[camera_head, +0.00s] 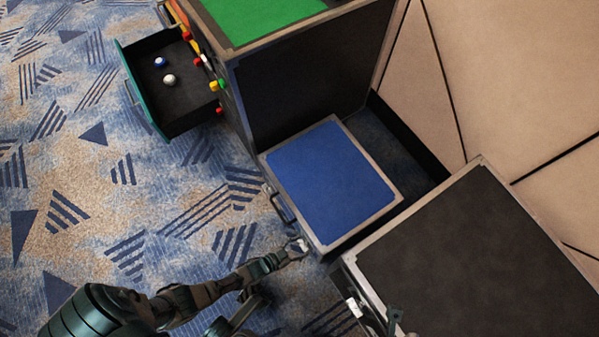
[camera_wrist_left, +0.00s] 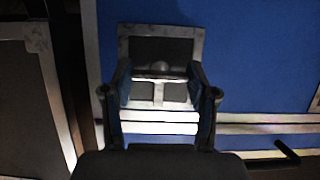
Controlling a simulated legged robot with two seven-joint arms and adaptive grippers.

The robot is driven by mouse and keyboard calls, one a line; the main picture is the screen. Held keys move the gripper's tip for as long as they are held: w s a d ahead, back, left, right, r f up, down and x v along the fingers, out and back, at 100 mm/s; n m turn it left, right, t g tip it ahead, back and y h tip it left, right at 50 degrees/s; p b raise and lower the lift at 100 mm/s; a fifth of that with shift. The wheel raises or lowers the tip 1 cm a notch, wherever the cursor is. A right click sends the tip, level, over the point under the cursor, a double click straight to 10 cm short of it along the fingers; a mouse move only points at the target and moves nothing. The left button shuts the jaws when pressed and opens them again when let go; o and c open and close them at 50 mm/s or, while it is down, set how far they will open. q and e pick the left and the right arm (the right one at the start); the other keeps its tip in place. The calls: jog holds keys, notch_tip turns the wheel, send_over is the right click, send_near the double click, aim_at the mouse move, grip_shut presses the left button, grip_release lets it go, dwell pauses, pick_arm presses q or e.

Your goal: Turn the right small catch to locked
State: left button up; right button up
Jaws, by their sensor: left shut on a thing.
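A low case with a blue top (camera_head: 332,182) stands in the middle of the head view. A small pale catch (camera_head: 300,246) is at its front right corner. My left gripper (camera_head: 293,248) reaches from the lower left and is shut on this catch. In the left wrist view, the two fingers of the left gripper (camera_wrist_left: 159,95) stand on both sides of the catch (camera_wrist_left: 160,92), which has a grey plate and pale bars. The fingers partly cover the catch, and I cannot tell its turn position.
A black-topped case (camera_head: 480,255) stands close on the right, with a white fitting (camera_head: 354,306) on its front. A dark handle (camera_head: 281,207) is on the blue-topped case. An open drawer (camera_head: 150,95) with two balls is at upper left. Patterned carpet at left is free.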

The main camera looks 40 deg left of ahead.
aim_at(308, 237)
pick_arm(q)
jog(key=shift+a+f, duration=0.15)
dwell(0.3)
jog(key=o, duration=1.1)
jog(key=shift+o, duration=0.2)
notch_tip(308, 237, up, 10)
